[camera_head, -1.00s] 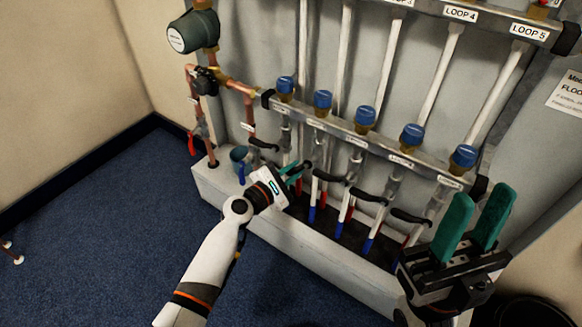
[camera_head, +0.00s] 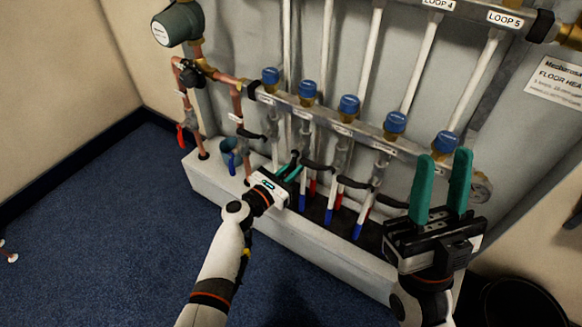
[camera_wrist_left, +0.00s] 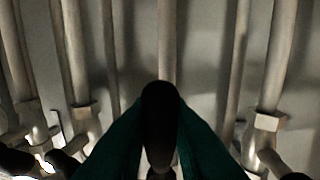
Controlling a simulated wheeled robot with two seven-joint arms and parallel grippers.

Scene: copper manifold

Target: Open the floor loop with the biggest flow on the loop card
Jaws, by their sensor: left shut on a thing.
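A grey manifold (camera_head: 330,124) with blue-capped valves and black valve levers hangs on the wall. My left gripper (camera_head: 296,166) is at the lower row of levers. In the left wrist view its green fingers (camera_wrist_left: 160,140) are shut on a black lever (camera_wrist_left: 160,105), which stands end-on between them. Other black levers (camera_head: 353,183) are to the right, and one (camera_head: 250,134) is to the left. The loop card (camera_head: 555,82) is on the wall at the right, cut by the picture's edge, its small print unreadable. My right gripper (camera_head: 440,172) is open and empty in front of the manifold's right end.
A white plinth (camera_head: 300,236) runs below the pipes. A red-handled valve (camera_head: 181,137) and a blue cup-like thing (camera_head: 231,155) are at the left. A black round bin (camera_head: 515,303) stands at lower right.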

